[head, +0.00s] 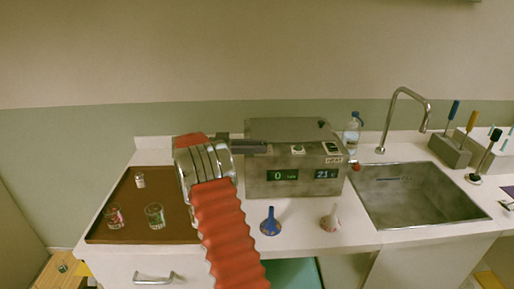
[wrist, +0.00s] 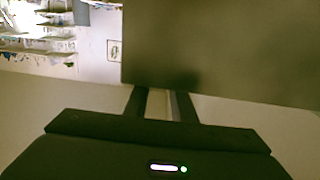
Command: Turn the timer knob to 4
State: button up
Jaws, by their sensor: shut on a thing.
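The grey metal heater box (head: 300,185) stands on the counter in the head view. Its left display (head: 283,176) reads 0 and its right display (head: 326,174) reads 21. My gripper (head: 262,147) comes in from the left at the upper left part of the box, above the left display. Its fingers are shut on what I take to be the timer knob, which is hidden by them. In the wrist view my gripper (wrist: 160,104) has its two fingers a little apart, reaching to the lower edge of a dark face of the box (wrist: 230,55).
A brown tray (head: 120,186) with several small glasses is on the left. A blue funnel (head: 270,222) and a pale funnel (head: 331,218) stand in front of the box. A bottle (head: 352,130), a sink (head: 415,208) and a tool block (head: 450,150) are to the right.

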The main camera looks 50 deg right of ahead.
jog(key=shift+w+d+r+m+g+y, duration=0.1)
jog(key=shift+d+r+m+g+y, duration=0.1)
jog(key=shift+m+g+y, duration=0.35)
jog(key=o, duration=1.1)
jog(key=shift+a+f, duration=0.1)
jog(key=shift+c, duration=0.2)
jog(key=shift+a+n+t+h, duration=0.15)
jog(key=shift+n+t+h, duration=0.7)
jog(key=shift+s+a+n+t+h, duration=0.1)
jog(key=shift+s+n+t+h, duration=0.1)
jog(key=shift+n+t+h, duration=0.7)
jog(key=shift+s+a+n+t+h, duration=0.15)
jog(key=shift+n+t+h, duration=0.55)
jog(key=shift+t, duration=0.4)
jog(key=shift+s+n+t+h, duration=0.2)
jog(key=shift+n+t+h, duration=0.25)
jog(key=shift+n+t, duration=0.7)
jog(key=shift+s+n+t+h, duration=0.15)
jog(key=shift+n+t+h, duration=0.4)
jog(key=shift+t, duration=1.05)
jog(key=shift+s+n+t+h, duration=0.2)
jog(key=shift+n+t+h, duration=0.1)
jog(key=shift+n+t, duration=0.95)
jog(key=shift+s+n+t+y, duration=0.2)
jog(key=shift+n+t, duration=0.8)
jog(key=shift+t, duration=0.7)
jog(key=shift+s+n+t+y, duration=0.2)
jog(key=shift+n+t, duration=0.75)
jog(key=shift+t, duration=0.75)
